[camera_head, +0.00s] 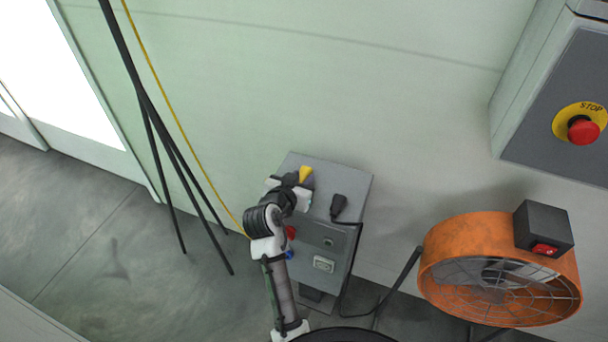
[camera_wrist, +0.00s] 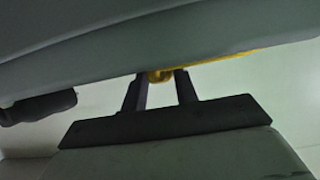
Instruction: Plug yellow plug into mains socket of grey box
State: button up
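The yellow plug (camera_head: 306,174) is at the top of the grey box (camera_head: 357,187), close to my gripper (camera_head: 297,181) in the head view. In the wrist view, my gripper (camera_wrist: 161,77) has its two fingers a small distance apart, with yellow plug material (camera_wrist: 160,75) between their tips. Whether the fingers press on it cannot be told. A yellow cord runs from there to the right along a grey edge. The pale mains socket (camera_head: 324,264) is low on the box's front, facing the camera and empty. My arm hides the box's left side.
A black plug (camera_head: 339,205) with a black cable sits on the box, right of my gripper. A red button (camera_head: 291,232) and a blue one (camera_head: 289,254) are beside my arm. An orange fan (camera_head: 500,268) and a stop-button cabinet (camera_head: 540,110) are at right. Black poles (camera_head: 170,140) lean at left.

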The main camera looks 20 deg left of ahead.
jog(key=c, duration=0.4)
jog(key=shift+c, duration=0.2)
